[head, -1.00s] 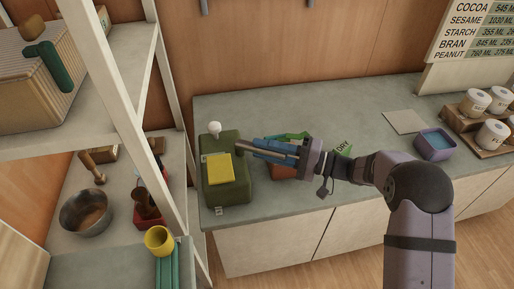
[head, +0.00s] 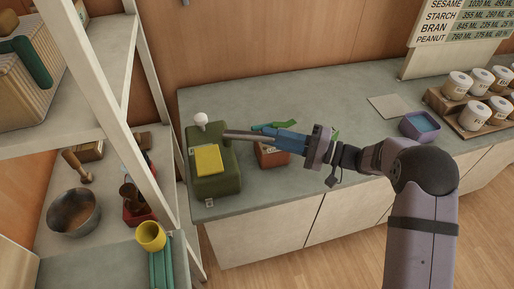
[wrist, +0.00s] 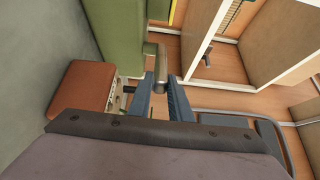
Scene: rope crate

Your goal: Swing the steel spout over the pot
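The steel spout (head: 250,135) sticks out to the right from a green box-shaped unit (head: 228,178) at the counter's left end. The unit has a white knob on top and a yellow pad. My gripper (head: 280,139) is at the spout's outer end with its blue fingers along it. In the wrist view the spout's rounded end (wrist: 159,78) lies between my two fingers (wrist: 161,90); whether they press on it is unclear. A round steel pot (head: 55,218) stands on the shelf at the left, apart from the spout; no pot shows under the spout.
A red-brown box (head: 272,158) sits on the counter below my gripper, with a green item behind it. A blue-purple tray (head: 420,133) and several white jars (head: 458,84) are at the right. A yellow cup (head: 151,236) and shelf post (head: 150,160) stand at the left.

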